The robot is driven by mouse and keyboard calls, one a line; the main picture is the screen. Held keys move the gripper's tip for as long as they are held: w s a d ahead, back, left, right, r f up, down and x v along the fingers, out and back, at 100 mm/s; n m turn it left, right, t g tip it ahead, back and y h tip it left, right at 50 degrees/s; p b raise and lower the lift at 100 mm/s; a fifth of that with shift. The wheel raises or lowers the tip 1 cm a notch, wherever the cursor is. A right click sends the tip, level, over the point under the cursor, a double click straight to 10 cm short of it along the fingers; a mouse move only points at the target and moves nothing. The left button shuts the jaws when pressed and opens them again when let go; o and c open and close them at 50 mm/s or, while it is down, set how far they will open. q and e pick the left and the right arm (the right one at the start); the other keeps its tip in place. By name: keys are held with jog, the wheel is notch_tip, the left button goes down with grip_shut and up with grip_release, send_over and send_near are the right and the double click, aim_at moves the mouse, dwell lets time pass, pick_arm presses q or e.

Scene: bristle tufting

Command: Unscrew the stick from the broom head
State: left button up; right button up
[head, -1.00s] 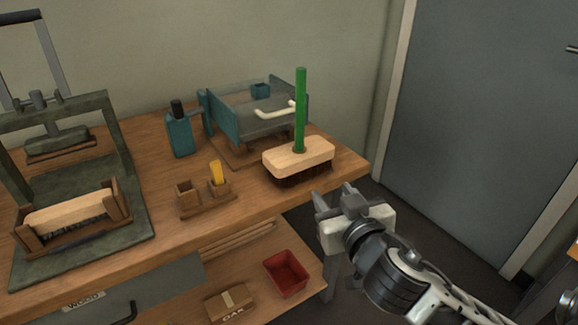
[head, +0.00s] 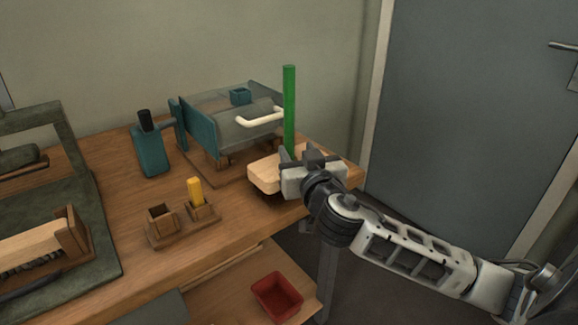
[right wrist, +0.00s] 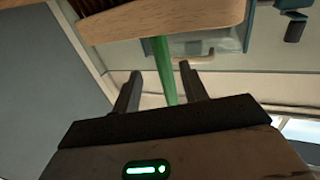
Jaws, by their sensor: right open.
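The broom stands on the right end of the workbench. Its light wooden head (head: 263,176) lies bristles down and is partly hidden by my right gripper. The green stick (head: 289,108) rises upright from it. My right gripper (head: 301,156) is open, in front of the stick's lower part and over the head's near right side. In the right wrist view the stick (right wrist: 161,68) shows in the gap between the two fingers (right wrist: 163,84), with the broom head (right wrist: 165,20) at the top. I cannot tell whether the fingers reach around the stick. My left gripper is not in view.
A teal machine with a clear cover (head: 236,120) and white handle stands behind the broom. A red bin (head: 277,297) sits on the lower shelf.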

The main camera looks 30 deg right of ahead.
aim_at(291, 141)
jog(key=shift+a+p+x, duration=0.1)
jog(key=shift+p+x, duration=0.05)
jog(key=shift+x, duration=1.2)
jog(key=shift+a+p+x, duration=0.15)
jog(key=shift+x, duration=1.2)
jog(key=shift+w+r, duration=0.1)
jog(key=shift+r, duration=0.2)
grip_shut()
